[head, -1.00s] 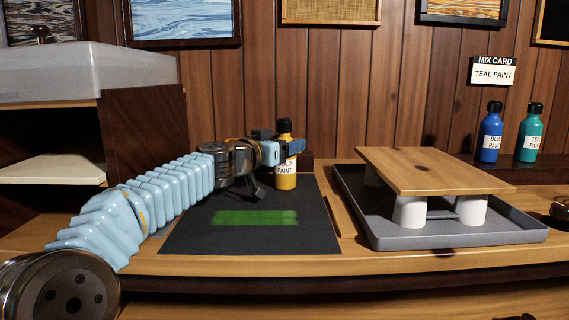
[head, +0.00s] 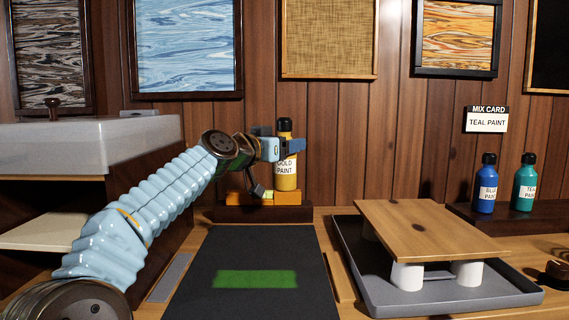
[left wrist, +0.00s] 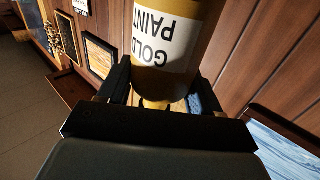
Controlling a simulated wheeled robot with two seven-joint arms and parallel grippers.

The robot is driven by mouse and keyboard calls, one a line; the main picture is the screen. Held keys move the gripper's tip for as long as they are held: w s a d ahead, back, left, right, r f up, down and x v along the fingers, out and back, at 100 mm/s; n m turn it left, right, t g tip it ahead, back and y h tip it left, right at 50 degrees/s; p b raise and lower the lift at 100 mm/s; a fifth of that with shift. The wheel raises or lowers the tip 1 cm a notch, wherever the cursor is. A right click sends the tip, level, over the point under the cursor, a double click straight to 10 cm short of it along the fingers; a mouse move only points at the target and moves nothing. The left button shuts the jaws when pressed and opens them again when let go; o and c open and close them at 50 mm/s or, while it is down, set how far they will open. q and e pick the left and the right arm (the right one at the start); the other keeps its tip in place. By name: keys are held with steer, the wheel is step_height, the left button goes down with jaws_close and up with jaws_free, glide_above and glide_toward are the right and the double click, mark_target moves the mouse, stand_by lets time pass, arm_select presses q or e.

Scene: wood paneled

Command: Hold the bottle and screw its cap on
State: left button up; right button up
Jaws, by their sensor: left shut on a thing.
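The gold paint bottle (head: 287,172), yellow with a white label and a black cap on top, is upright in my left gripper (head: 284,148). My left gripper is shut around it, with the arm coming in from the left. In the left wrist view the bottle (left wrist: 198,62) sits between the two fingers, its label upside down in that picture and its top out of frame. In the head view the bottle appears in front of the back wall, above the dark back ledge. My right gripper is in neither view.
A dark mat (head: 195,270) with a green patch (head: 255,279) lies clear. A grey tray (head: 440,297) with a wooden board (head: 425,228) on white supports is at right. Blue (head: 485,190) and teal (head: 525,188) bottles stand behind it. An orange block (head: 238,198) rests on the back ledge.

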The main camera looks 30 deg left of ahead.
mark_target(280, 126)
arm_select(q)
steer(key=shift+r, duration=2.15)
steer(key=o, duration=0.8)
steer(key=c, duration=0.9)
